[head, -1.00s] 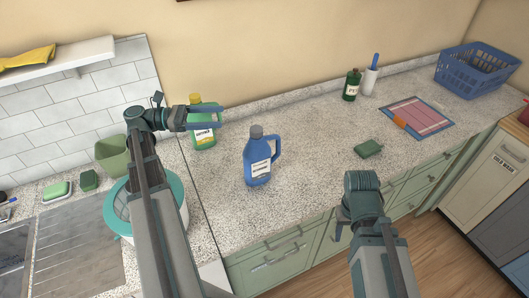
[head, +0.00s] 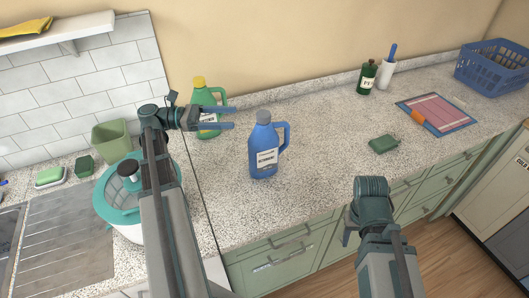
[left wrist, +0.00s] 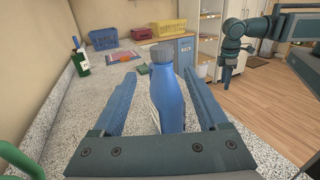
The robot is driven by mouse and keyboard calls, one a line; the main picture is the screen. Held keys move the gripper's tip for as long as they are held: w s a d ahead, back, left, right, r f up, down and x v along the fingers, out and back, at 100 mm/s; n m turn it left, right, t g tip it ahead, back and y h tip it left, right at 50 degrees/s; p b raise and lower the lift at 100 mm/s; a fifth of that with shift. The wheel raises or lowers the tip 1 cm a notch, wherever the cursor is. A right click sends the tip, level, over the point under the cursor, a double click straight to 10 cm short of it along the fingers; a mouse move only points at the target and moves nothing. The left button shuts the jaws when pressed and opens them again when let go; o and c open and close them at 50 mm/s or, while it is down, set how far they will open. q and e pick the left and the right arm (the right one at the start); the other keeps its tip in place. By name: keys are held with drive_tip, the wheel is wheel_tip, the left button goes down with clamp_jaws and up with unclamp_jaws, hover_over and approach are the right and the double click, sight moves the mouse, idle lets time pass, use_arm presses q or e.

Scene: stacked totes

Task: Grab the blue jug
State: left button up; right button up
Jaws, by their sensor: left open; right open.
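The blue jug (head: 264,150) stands upright on the speckled counter in the head view, with a grey cap, a white label and a handle on its right side. My left gripper (head: 232,117) is open and to the left of the jug, its fingers pointing right toward it. In the left wrist view the jug (left wrist: 170,98) shows ahead between the open fingers, nearer the right one; I cannot tell how deep it is between them. My right gripper (head: 350,232) is low in front of the counter, away from the jug; its fingers are mostly hidden.
A green jug (head: 205,97) with a yellow cap stands behind my left gripper. A teal-lidded bin (head: 110,205) is at left. A green sponge (head: 384,144), a dark green bottle (head: 367,78) and a blue basket (head: 490,70) are further right.

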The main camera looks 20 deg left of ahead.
use_arm(q)
drive_tip(key=x, duration=1.3)
drive_tip(key=shift+d, duration=0.2)
clamp_jaws()
